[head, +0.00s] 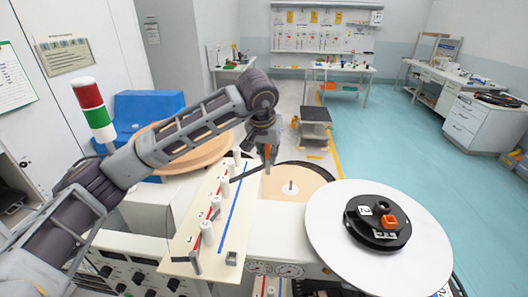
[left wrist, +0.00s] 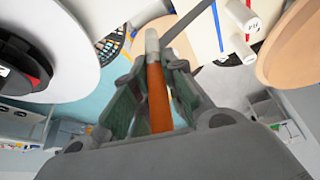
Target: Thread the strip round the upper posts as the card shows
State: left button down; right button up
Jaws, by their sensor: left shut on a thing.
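My left gripper (head: 267,147) is shut on an orange tab with a grey end (left wrist: 157,92), above the far right edge of the cream board. A dark strip (head: 247,173) runs from the tab down left to the board's posts. It also shows as a grey band in the left wrist view (left wrist: 187,19). The cream board (head: 185,238) carries a row of white posts (head: 207,232), a red line and a blue line (head: 232,212). How the strip passes round the posts is too small to tell. No card is clearly identifiable. My right gripper is not in view.
A white disc (head: 335,235) with a black hub (head: 362,232) and orange block (head: 389,222) stands right of the board. A red, white and green signal light (head: 93,105) and blue box (head: 145,103) stand left.

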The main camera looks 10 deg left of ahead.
pick_arm(q)
jog(key=shift+s+d+r, duration=0.3)
jog(key=shift+s+d, duration=1.55)
jog(key=shift+d, duration=3.65)
jog(key=shift+s+d+r, duration=0.25)
jog(key=shift+s+d, duration=1.6)
jog(key=shift+d, duration=3.65)
jog(key=shift+s+d+r, duration=0.3)
jog(key=shift+s+d, duration=1.55)
jog(key=shift+d, duration=3.65)
jog(key=shift+f+b, duration=1.45)
jog(key=shift+f, duration=0.75)
